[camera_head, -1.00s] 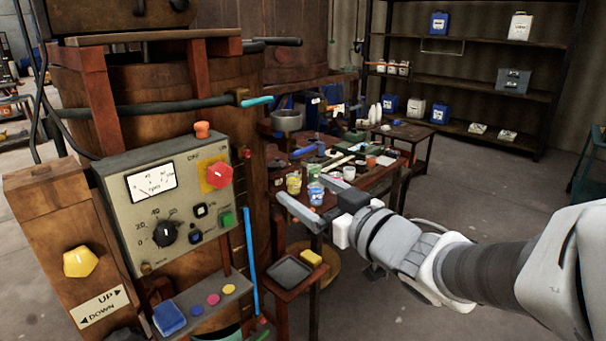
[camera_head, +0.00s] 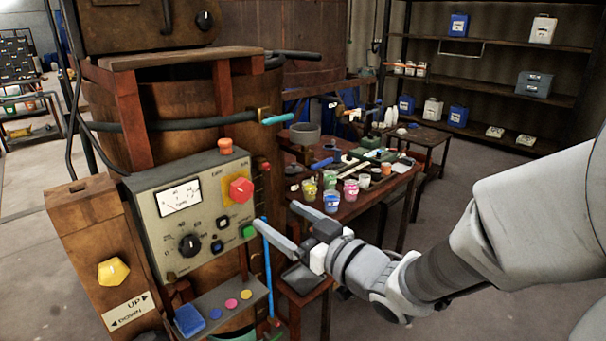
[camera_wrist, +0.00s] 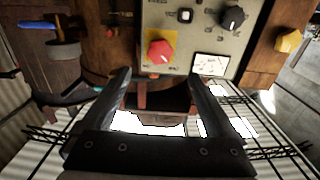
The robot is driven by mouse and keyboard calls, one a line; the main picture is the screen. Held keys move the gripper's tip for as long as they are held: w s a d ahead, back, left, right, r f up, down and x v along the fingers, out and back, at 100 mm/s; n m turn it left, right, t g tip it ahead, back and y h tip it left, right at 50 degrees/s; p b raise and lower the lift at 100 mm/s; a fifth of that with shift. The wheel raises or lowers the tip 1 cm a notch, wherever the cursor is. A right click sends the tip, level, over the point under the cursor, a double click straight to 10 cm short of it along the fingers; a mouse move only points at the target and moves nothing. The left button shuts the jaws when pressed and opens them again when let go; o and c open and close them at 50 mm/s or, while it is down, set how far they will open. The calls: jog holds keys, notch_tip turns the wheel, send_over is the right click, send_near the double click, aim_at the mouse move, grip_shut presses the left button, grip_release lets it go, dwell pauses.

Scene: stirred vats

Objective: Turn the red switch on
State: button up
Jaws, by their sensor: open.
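The red switch (camera_head: 241,190) is a faceted red knob on a yellow plate at the upper right of the grey control panel (camera_head: 160,240). ON and OFF lettering is near it, too small to read its setting surely. It also shows in the wrist view (camera_wrist: 160,50), where the panel appears upside down. My gripper (camera_head: 280,216) is open and empty, to the right of the panel and slightly lower than the switch in the head view. In the wrist view, my gripper's fingertips (camera_wrist: 156,75) lie just below the switch in the picture. I see no contact.
The panel also has a black dial (camera_head: 190,244), a green button (camera_head: 248,231) and an orange knob (camera_head: 225,144) on top. A blue tube (camera_head: 267,265) hangs at its right edge. A table with paint cups (camera_head: 332,201) stands behind my gripper. A yellow knob (camera_head: 113,271) is at the left.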

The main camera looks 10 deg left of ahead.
aim_at(245, 193)
jog(key=x, duration=1.2)
jog(key=shift+c, duration=0.2)
jog(key=c, duration=1.3)
jog(key=shift+c, duration=0.2)
